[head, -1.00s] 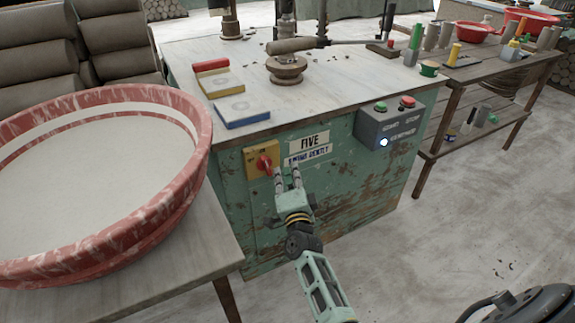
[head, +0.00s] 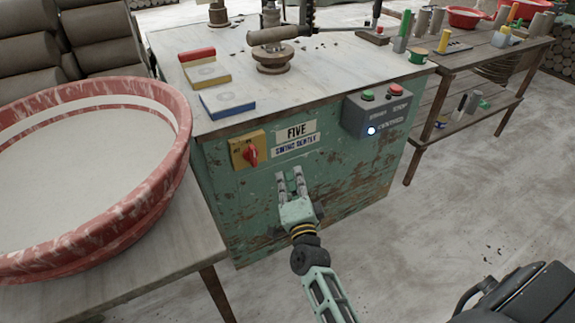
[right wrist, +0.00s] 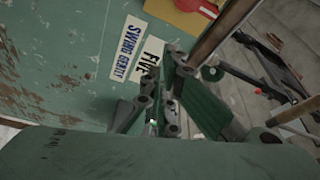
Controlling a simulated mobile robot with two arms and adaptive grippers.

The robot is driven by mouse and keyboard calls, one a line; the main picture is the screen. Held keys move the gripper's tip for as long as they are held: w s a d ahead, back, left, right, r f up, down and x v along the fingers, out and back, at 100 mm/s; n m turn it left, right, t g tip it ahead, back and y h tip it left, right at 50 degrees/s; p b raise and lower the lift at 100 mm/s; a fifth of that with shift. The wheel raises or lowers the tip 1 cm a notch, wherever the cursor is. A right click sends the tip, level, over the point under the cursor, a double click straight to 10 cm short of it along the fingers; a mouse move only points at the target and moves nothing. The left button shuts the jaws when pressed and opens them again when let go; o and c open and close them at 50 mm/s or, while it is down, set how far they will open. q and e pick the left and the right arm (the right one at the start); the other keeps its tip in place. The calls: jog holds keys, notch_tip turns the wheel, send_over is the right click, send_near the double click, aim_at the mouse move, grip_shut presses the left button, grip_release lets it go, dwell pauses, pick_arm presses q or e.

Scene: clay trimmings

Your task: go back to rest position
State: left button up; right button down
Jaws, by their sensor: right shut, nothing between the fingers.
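My right gripper (head: 291,178) is in front of the green machine cabinet (head: 345,180), its fingers pointing up toward the panel. It is shut with nothing between its fingers. It is apart from the red rotary switch (head: 250,156) on its yellow plate (head: 240,143), which sits up and to the left. In the right wrist view the fingers (right wrist: 150,112) show in front of the labels reading FIVE and SWING GENTLY, and the red switch (right wrist: 208,8) is at the top edge. My left gripper is not in view.
A large red-and-white basin (head: 180,165) stands on a wooden table (head: 165,262) at the left. A grey button box (head: 376,115) with a lit lamp juts from the cabinet. A tool bench (head: 470,60) stands at the right. The floor in front (head: 420,235) is clear.

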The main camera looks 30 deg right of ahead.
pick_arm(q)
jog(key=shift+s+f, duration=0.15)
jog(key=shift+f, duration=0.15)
pick_arm(e)
jog(key=shift+v, duration=0.8)
